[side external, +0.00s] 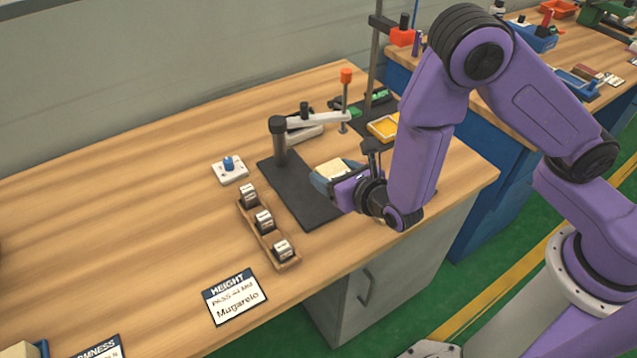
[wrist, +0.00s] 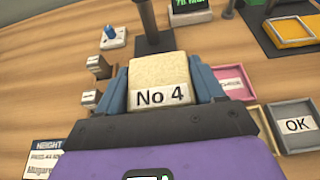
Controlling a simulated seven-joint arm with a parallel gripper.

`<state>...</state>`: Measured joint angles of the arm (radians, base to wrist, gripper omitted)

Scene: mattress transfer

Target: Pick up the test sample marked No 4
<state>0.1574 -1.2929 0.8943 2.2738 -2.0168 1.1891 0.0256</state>
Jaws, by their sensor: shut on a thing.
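The test sample marked No 4 (wrist: 160,80) is a cream block with a white label on its near face, seen large in the wrist view. My gripper (wrist: 162,85) is shut on it, with a blue finger on each side. In the side external view the cream sample (side external: 333,169) shows between the fingers of my gripper (side external: 335,174), over the dark base plate (side external: 305,208) of a gauge stand. I cannot tell whether the sample touches the plate. Part of the gripper's far side is hidden.
The gauge stand's post and arm (side external: 318,120) rise just behind the gripper. A wooden rack (side external: 251,225) with several metal weights and a white block with a blue knob (side external: 230,170) stand left. A HEIGHT card (side external: 235,297) lies in front. In the wrist view an OK tray (wrist: 277,112) is at right.

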